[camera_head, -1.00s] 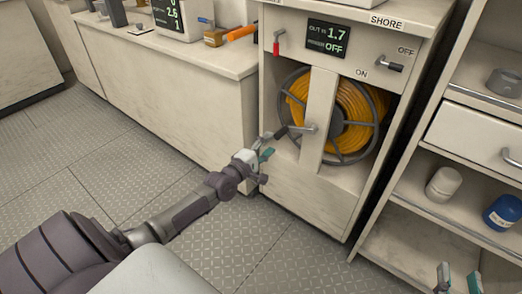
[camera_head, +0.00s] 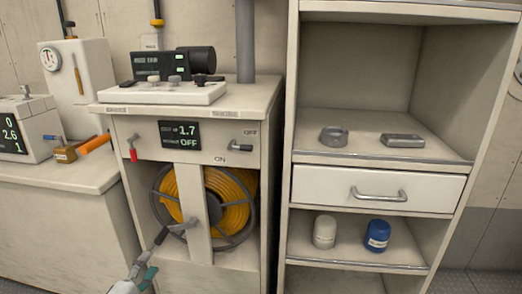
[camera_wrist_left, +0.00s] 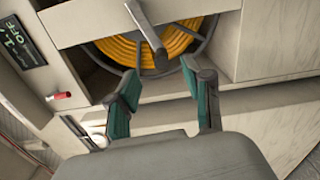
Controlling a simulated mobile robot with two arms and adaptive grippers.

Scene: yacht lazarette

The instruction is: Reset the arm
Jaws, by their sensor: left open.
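My left gripper (camera_head: 143,277) shows at the bottom of the head view, in front of the cabinet with the orange cable reel (camera_head: 232,203). In the left wrist view its two teal-padded fingers (camera_wrist_left: 163,105) are apart with nothing between them. The reel's crank handle (camera_head: 175,229) points toward the gripper; in the wrist view a grey bar (camera_wrist_left: 146,25) lies beyond the fingers. My right gripper is outside both current views.
The cabinet front has a red lever (camera_head: 133,154), a display (camera_head: 179,135) reading 1.7 and OFF, and a grey switch (camera_head: 239,144). The shelf unit at right holds a white jar (camera_head: 324,231), a blue jar (camera_head: 377,235) and a drawer (camera_head: 378,190). An orange-handled tool (camera_head: 95,143) lies on the left bench.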

